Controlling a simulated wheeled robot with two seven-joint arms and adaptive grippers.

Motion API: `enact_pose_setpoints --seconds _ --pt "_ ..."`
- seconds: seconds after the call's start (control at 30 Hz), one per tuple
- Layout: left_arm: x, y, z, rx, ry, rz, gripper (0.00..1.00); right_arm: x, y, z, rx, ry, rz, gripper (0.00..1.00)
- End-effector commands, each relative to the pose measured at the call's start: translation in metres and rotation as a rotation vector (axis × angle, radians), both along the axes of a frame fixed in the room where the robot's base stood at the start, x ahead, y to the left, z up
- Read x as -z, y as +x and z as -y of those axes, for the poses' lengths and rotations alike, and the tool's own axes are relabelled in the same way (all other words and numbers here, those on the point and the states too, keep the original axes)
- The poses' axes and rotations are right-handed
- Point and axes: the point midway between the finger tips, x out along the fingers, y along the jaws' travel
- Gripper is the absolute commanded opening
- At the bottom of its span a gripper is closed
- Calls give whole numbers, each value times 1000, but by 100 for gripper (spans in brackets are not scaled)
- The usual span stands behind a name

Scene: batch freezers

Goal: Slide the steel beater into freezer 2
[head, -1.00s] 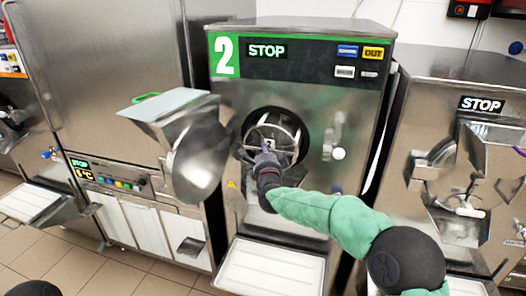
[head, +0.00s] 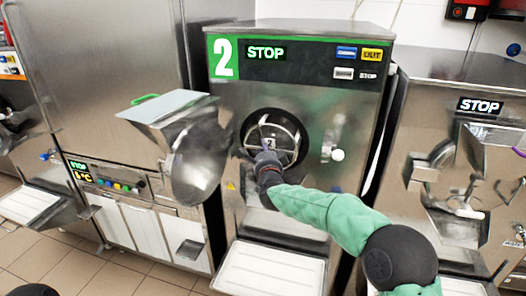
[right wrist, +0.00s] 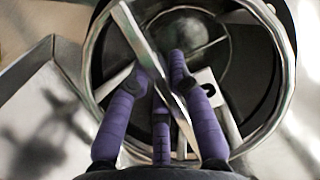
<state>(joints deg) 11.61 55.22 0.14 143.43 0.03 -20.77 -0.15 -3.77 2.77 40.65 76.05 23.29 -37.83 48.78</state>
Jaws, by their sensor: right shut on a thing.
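My right gripper (head: 266,148) is at the mouth. Its purple fingers (right wrist: 172,95) are shut on the beater's flat bar (right wrist: 150,62). My left gripper is not in view.
A white drip tray (head: 270,270) sits below freezer 2. A lever with a white knob (head: 337,155) is right of the mouth. Another machine (head: 480,130) stands close on the right, and a tall steel unit (head: 110,80) on the left.

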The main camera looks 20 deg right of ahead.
Motion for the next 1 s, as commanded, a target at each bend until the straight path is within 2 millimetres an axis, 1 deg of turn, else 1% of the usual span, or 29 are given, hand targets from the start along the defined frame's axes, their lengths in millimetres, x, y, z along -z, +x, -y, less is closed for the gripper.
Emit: enact_pose_setpoints --seconds 0.03,1.0 --pt "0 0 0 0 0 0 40 -2 2 3 2 -1 3 0" --pt "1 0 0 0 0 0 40 -1 43 29 1 11 -15 0"
